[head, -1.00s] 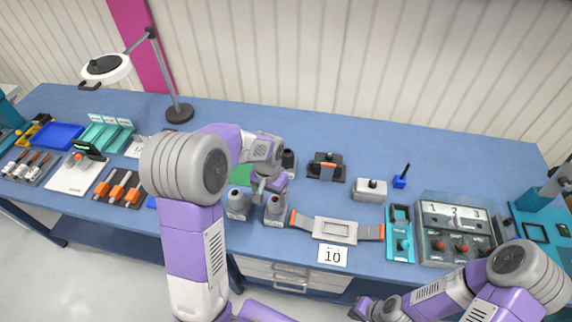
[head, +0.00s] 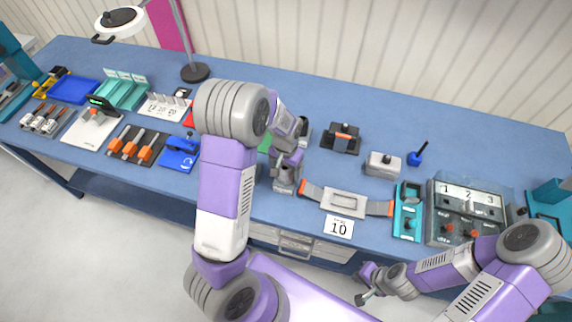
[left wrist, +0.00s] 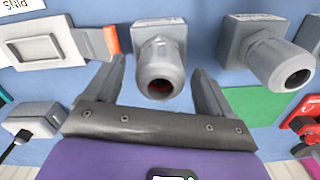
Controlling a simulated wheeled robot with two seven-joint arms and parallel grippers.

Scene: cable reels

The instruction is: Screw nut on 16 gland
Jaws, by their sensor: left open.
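My left gripper (head: 286,172) is over a grey cable gland (head: 284,187) on the table. In the left wrist view its two fingers (left wrist: 160,85) are open, one on each side of the round grey gland end (left wrist: 158,80), with a gap on both sides. The gland sticks out of a grey block with a label too small to read. A second grey gland (left wrist: 280,65) stands to the right in that view; in the head view my left arm hides it. My right gripper (head: 366,284) is low near the table's front edge, too small to judge its fingers. I cannot make out a separate loose nut.
A grey plate with orange-ended straps (head: 343,199) and a "10" card (head: 338,228) lie right of the gland. A teal device (head: 407,212) and a grey switch panel (head: 466,212) stand further right. A blue piece (head: 178,155) lies left of my arm.

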